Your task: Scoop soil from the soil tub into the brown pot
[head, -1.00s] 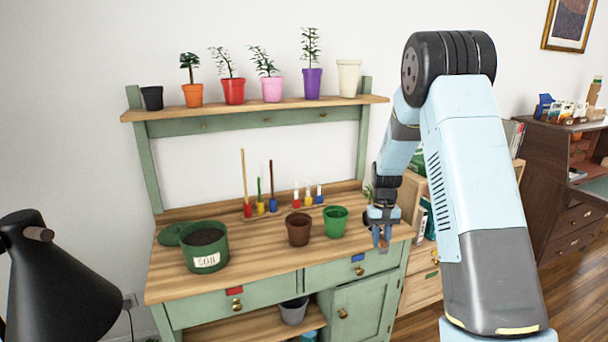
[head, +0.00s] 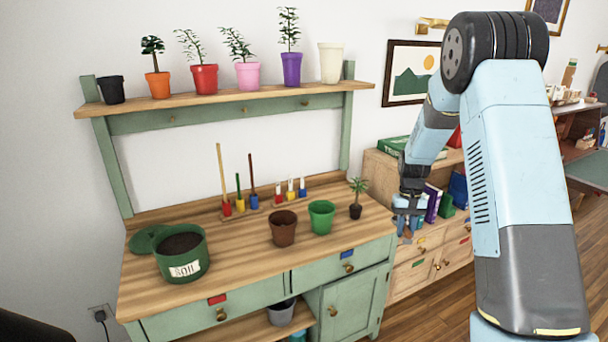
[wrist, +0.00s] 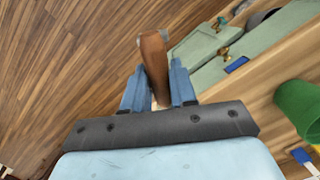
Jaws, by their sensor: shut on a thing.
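The dark green soil tub (head: 196,262), labelled SOIL, stands on the left of the bench top with dark soil (head: 181,243) in it. The brown pot (head: 283,230) stands upright near the middle of the bench; its inside looks dark and I cannot tell what it holds. My gripper (head: 407,226) is at the bench's right end, well right of the pot and tub. In the wrist view my gripper (wrist: 160,92) is shut on a brown handle-like thing (wrist: 154,62) with a greyish end. I cannot make out its full shape.
A green pot (head: 321,217) and a small plant (head: 356,200) stand between the brown pot and my gripper. Colourful hand tools (head: 240,200) stand at the back. Potted plants line the shelf (head: 230,101) above. The front of the bench top is clear.

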